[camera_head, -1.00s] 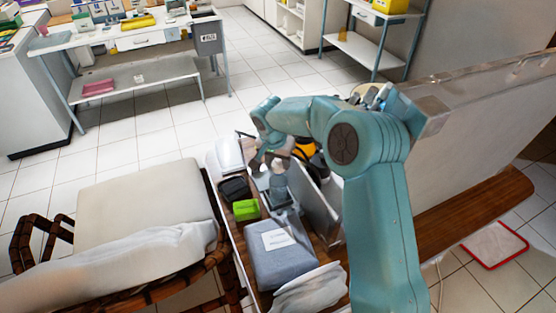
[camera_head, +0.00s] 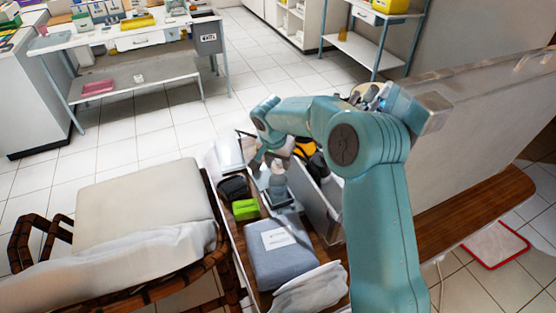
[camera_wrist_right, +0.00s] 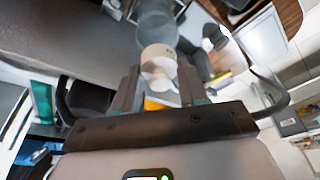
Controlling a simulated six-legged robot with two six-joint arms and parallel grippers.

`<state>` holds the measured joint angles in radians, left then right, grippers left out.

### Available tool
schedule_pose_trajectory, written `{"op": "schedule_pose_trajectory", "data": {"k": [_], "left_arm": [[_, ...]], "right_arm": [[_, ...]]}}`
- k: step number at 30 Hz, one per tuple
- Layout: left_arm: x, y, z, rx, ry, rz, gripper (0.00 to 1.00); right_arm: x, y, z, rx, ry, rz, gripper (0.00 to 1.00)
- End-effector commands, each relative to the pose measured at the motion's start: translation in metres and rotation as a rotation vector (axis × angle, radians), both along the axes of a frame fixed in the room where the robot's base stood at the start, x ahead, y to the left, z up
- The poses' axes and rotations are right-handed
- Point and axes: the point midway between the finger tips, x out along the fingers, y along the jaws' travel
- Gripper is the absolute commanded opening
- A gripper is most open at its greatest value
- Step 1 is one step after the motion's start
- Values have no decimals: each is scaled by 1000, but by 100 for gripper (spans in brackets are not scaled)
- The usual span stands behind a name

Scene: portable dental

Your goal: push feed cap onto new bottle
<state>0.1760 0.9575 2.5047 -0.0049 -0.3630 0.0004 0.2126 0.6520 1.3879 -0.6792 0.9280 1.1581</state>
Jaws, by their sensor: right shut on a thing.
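My right gripper (camera_wrist_right: 160,88) is shut on a small white cap-like piece (camera_wrist_right: 158,62) held between its two fingers. Just beyond the piece in the wrist view is a blurred grey-blue rounded body (camera_wrist_right: 156,24), perhaps the bottle. I cannot tell whether the piece touches it. In the head view the right gripper (camera_head: 276,161) points down over the trolley, partly hidden by its own wrist. A small greyish bottle-like thing (camera_head: 278,188) stands right below it. My left gripper is not in view.
On the trolley are a green box (camera_head: 245,209), a dark pouch (camera_head: 234,188), a grey-blue folded bundle with a label (camera_head: 282,255) and a white cloth (camera_head: 310,290). A pale upright panel (camera_head: 315,205) edges the right side. A padded chair (camera_head: 145,205) stands left.

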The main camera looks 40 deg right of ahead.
Motion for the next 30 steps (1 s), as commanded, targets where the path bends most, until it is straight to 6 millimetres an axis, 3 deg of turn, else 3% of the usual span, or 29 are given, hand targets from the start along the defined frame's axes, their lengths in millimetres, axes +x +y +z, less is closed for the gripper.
{"op": "schedule_pose_trajectory", "data": {"k": [16,17,18,19,30], "left_arm": [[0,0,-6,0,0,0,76],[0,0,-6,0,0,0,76],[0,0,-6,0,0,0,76],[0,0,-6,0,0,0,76],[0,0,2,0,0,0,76]], "right_arm": [[-1,0,-7,1,3,-1,13],[-1,0,-6,1,3,-1,52],[-1,0,-6,1,3,-1,65],[-1,0,-6,1,3,-1,72],[0,0,2,0,1,0,72]]}}
